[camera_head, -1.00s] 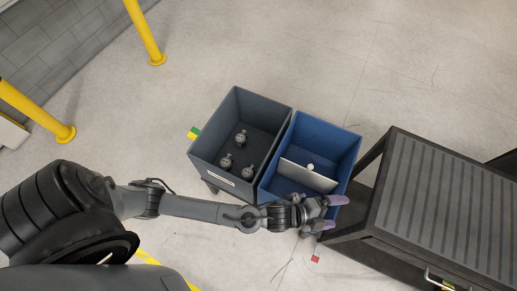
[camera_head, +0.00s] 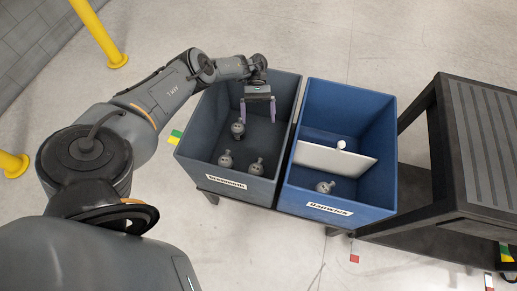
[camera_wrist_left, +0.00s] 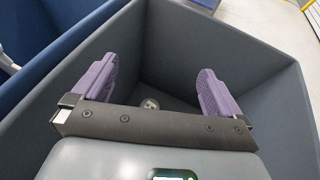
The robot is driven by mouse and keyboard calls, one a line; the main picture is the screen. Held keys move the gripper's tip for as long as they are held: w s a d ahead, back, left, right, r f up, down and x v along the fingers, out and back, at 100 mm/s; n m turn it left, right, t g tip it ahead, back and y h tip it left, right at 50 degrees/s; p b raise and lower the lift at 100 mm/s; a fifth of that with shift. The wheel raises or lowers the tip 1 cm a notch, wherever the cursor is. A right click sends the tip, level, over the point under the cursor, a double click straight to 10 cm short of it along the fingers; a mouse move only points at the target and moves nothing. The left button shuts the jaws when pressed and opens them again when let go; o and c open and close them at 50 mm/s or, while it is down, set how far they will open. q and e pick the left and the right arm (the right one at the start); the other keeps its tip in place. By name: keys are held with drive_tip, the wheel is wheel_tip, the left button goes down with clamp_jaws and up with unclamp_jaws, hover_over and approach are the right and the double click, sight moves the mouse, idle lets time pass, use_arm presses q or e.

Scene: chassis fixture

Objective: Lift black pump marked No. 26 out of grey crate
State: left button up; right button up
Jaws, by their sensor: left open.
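The grey crate (camera_head: 190,161) stands left of the blue crate, its top open. Inside it are three small dark pumps with grey tops: one at the back (camera_head: 237,129), one at front left (camera_head: 225,160) and one at front right (camera_head: 257,167). Their number marks are too small to read. My left gripper (camera_head: 257,112) points down over the back part of the grey crate, its purple fingers open and empty, just right of the back pump. In the left wrist view a pump top (camera_wrist_left: 150,104) shows between the open fingers, partly hidden by the gripper body. My right gripper is not in view.
The blue crate (camera_head: 384,184) stands close on the right, with a white divider (camera_head: 335,158), a pump (camera_head: 325,187) in front and a white knob-like item (camera_head: 341,145). A dark ribbed-top cart (camera_head: 487,140) is further right. Yellow posts (camera_head: 98,35) stand at upper left.

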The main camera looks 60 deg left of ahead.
use_arm(q)
wheel_tip(320, 180, down, 11)
drive_tip(key=a+m+b, duration=0.1)
drive_tip(key=b, duration=2.3)
approach(256, 167)
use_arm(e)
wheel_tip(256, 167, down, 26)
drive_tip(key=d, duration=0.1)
use_arm(q)
drive_tip(key=shift+g, duration=0.3)
drive_tip(key=shift+w+p+x, duration=0.1)
drive_tip(key=shift+p+x, duration=0.9)
drive_tip(key=shift+x, duration=0.45)
drive_tip(key=shift+w+p+x, duration=0.15)
drive_tip(key=shift+p+x, duration=0.8)
drive_tip(key=shift+x, duration=0.45)
drive_tip(key=shift+p+x, duration=0.55)
drive_tip(key=shift+x, duration=1.95)
drive_tip(key=shift+f, duration=0.15)
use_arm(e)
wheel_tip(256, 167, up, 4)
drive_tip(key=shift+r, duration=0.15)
use_arm(q)
drive_tip(key=shift+a, duration=0.1)
drive_tip(key=shift+c, duration=0.6)
drive_tip(key=c, duration=1.4)
